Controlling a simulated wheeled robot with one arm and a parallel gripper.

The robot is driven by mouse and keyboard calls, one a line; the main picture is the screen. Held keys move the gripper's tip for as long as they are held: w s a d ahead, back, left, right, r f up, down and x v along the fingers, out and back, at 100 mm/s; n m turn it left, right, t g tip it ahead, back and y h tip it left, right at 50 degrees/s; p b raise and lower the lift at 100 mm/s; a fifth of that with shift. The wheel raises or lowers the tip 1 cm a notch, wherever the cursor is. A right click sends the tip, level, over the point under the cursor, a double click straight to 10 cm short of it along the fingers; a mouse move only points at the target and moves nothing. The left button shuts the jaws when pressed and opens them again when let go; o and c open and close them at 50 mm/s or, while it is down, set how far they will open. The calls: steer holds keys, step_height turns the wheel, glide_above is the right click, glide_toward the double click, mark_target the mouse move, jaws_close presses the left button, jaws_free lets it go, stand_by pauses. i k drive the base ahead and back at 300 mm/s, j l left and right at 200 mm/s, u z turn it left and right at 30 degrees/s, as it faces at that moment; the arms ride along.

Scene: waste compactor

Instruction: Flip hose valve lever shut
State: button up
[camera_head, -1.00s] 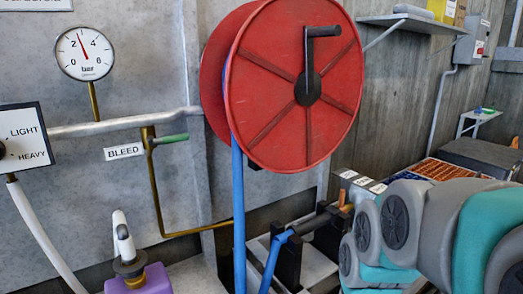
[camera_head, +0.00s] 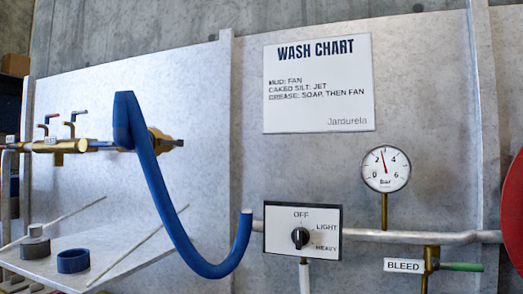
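A brass valve assembly (camera_head: 60,147) is at the left, fixed along the grey wall panel. Two small levers stand on it: one with a red handle (camera_head: 43,126) and one with a dark blue handle (camera_head: 77,113). Both are small here, and I cannot tell from this view which is open or shut. A thick blue hose (camera_head: 172,205) hangs in a loop beside the assembly's right end. A green lever (camera_head: 461,267) sits by the BLEED label (camera_head: 404,266) at the lower right. My gripper is not in view.
A shelf (camera_head: 130,245) below the valves holds a blue ring (camera_head: 73,261), a grey fitting (camera_head: 35,243) and thin rods. An OFF/LIGHT/HEAVY dial box (camera_head: 303,230), a pressure gauge (camera_head: 386,169) and a wash chart (camera_head: 318,83) are on the panel. A red reel (camera_head: 513,210) edges in at right.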

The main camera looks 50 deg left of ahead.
mark_target(93, 144)
steer(key=u, duration=2.8)
steer(key=i, duration=1)
steer(key=j+u, duration=0.05)
steer(key=j, duration=0.05)
